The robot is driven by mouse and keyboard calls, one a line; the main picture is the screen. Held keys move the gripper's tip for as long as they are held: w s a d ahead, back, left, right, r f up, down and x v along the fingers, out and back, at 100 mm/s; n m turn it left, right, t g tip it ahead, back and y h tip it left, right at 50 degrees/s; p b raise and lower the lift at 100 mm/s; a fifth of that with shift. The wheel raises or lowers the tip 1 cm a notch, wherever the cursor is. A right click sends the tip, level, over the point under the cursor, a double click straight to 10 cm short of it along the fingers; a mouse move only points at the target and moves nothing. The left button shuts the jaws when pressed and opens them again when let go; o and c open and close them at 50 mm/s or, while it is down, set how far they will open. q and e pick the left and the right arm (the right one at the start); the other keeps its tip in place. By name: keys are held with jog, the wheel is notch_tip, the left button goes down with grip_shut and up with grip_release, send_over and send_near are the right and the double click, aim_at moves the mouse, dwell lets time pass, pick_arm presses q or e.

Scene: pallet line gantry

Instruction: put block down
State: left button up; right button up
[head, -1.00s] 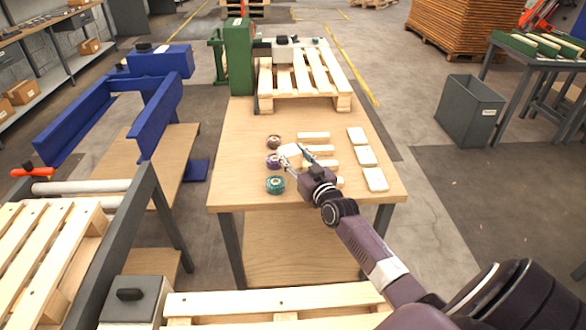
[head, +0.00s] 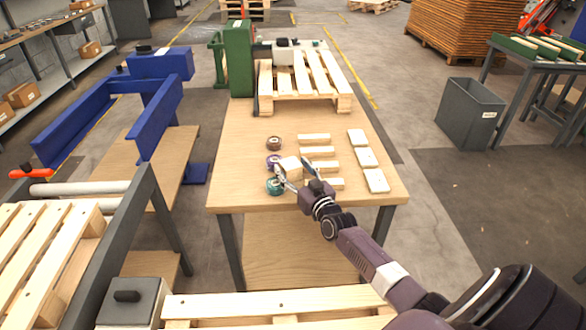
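A small light wooden block (head: 291,166) is between the fingers of my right gripper (head: 292,170), over the left middle of the wooden workbench (head: 235,140). The fingers are spread to about the block's width, one on each side of it. Whether the block touches the bench is hard to tell. It partly covers the purple roll (head: 272,160) and is close to the teal roll (head: 274,187). My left gripper is not in view.
A brown roll (head: 274,143) stands behind the purple one. Several wooden strips (head: 314,139) lie right of the gripper, with pale blocks (head: 366,157) beyond. A pallet (head: 310,98) and green machine (head: 239,60) are at the back. The bench's left side is clear.

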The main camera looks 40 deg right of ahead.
aim_at(300, 170)
jog(key=shift+s+r, duration=0.1)
jog(key=shift+r, duration=0.05)
jog(key=s, duration=0.3)
jog(key=s+a, duration=0.1)
jog(key=s, duration=0.3)
jog(key=s+p, duration=0.1)
jog(key=s, duration=0.2)
jog(key=shift+s+a, duration=0.2)
jog(key=shift+a, duration=0.15)
jog(key=shift+o, duration=0.5)
jog(key=shift+s+a, duration=0.1)
jog(key=shift+s, duration=0.4)
jog(key=w+g, duration=0.1)
jog(key=w, duration=0.1)
jog(key=w+r+g+p, duration=0.1)
jog(key=w+r+g, duration=0.1)
jog(key=w, duration=0.1)
jog(key=shift+w+d+r+p, duration=0.2)
jog(key=shift+w+d+p, duration=0.1)
jog(key=shift+w+d+r+g+y, duration=0.1)
jog(key=shift+w+r+g+y, duration=0.2)
jog(key=shift+g, duration=0.4)
jog(key=shift+p+x, duration=0.3)
jog(key=shift+x, duration=3.8)
jog(key=shift+s+d+f, duration=0.1)
jog(key=shift+s, duration=0.05)
jog(key=c, duration=1.4)
